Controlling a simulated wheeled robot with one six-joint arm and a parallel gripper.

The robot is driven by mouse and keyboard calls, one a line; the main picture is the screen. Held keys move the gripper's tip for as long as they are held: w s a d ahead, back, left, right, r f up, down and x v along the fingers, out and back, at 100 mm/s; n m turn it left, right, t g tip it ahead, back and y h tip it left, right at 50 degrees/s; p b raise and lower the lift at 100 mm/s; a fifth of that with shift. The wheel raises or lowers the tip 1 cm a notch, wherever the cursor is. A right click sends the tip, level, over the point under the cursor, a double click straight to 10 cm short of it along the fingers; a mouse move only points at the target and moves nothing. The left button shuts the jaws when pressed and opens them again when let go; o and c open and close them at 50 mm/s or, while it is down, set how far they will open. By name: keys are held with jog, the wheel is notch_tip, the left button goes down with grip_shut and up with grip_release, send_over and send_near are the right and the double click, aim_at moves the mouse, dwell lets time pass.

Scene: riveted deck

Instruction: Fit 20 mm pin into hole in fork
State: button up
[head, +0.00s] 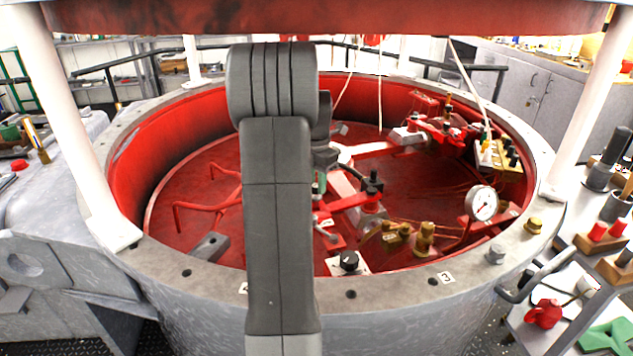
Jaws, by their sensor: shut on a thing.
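My upright grey arm fills the middle of the head view. It hides much of my gripper (321,172), whose dark end shows just right of the arm, over the red-floored round pit. The gripper is shut on a piece with a little green (321,184) showing below it. This appears to be the pin, but its shaft and tip are hidden. Red linkage parts (350,202) with a black knob lie beside and below the gripper. I cannot tell which part is the fork, and its hole is not visible. I cannot tell whether the held piece touches anything.
A grey riveted rim (393,283) surrounds the pit. Inside are a pressure gauge (481,203), brass fittings (425,240), a black-knobbed valve (348,262) and bent red rails (205,208). White posts (598,100) and a red ring overhead (420,17) bound the space. A side bench at right is cluttered.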

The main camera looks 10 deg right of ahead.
jog(key=shift+f+b, duration=0.7)
jog(key=shift+f, duration=1.1)
dwell(0.6)
jog(key=o, duration=1.1)
notch_tip(320, 180, up, 14)
jog(key=shift+f+p, duration=0.1)
jog(key=shift+p, duration=1)
jog(key=shift+f, duration=0.1)
notch_tip(320, 180, down, 14)
jog(key=shift+r+b, duration=0.1)
jog(key=shift+b, duration=1)
jog(key=shift+r, duration=0.5)
